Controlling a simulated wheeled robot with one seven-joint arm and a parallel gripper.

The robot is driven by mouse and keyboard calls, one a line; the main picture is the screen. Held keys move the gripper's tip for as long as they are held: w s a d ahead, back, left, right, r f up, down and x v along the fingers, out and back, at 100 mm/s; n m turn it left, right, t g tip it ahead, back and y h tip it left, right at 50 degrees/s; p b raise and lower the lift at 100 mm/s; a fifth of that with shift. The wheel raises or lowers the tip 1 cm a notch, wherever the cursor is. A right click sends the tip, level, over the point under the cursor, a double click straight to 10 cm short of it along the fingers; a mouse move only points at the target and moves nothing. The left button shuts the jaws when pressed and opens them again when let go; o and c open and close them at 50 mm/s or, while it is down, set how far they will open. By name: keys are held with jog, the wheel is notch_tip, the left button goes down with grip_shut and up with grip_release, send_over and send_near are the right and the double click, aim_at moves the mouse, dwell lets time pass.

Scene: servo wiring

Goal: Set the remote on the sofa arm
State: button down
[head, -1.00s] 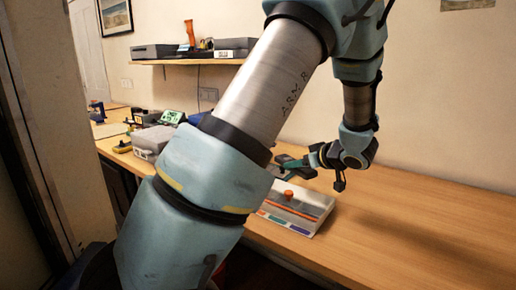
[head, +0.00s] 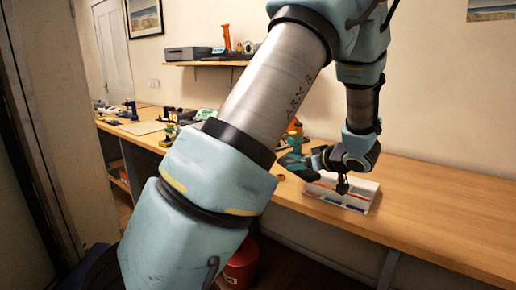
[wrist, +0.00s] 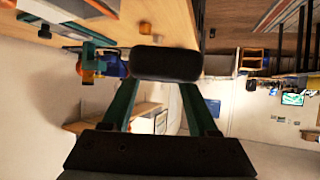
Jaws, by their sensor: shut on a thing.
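My gripper (head: 300,164) is shut on a dark, rounded thing, which I take to be the remote. In the wrist view the remote (wrist: 167,64) shows as a black block with rounded corners, end toward the camera, between the two green fingertips. In the head view it is hard to tell the remote from the dark fingers. The gripper is above the front part of the workbench (head: 430,195), close to a tray. No sofa or sofa arm shows in either view.
A shallow compartment tray (head: 357,201) lies at the bench front below my wrist. Tools and boxes fill the bench's left part; a wall shelf (head: 203,64) hangs behind. A red bucket (head: 241,266) stands under the bench. The bench's right side is clear.

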jog(key=w+a+f+m, duration=0.1)
jog(key=a+f, duration=0.1)
jog(key=a, duration=0.5)
jog(key=w+a+f, duration=0.1)
jog(key=w+a, duration=0.1)
jog(key=a, duration=0.6)
jog(key=s+a+f+m+t+h, duration=0.1)
jog(key=s+a+f+h, duration=0.1)
jog(key=s+a+f, duration=0.4)
jog(key=w+a+f+m+h, duration=0.2)
jog(key=w+f+m+h, duration=0.15)
jog(key=f, duration=0.75)
jog(key=shift+m+t+h, duration=0.25)
jog(key=shift+t, duration=0.05)
jog(key=shift+s+d+f+v, duration=0.1)
jog(key=shift+f+v, duration=0.05)
jog(key=shift+v, duration=0.7)
jog(key=shift+s+d+f+v, duration=0.1)
jog(key=shift+f+v, duration=0.05)
jog(key=shift+v, duration=0.7)
jog(key=shift+s+f+v, duration=0.1)
jog(key=shift+f+v, duration=0.1)
jog(key=shift+v, duration=0.65)
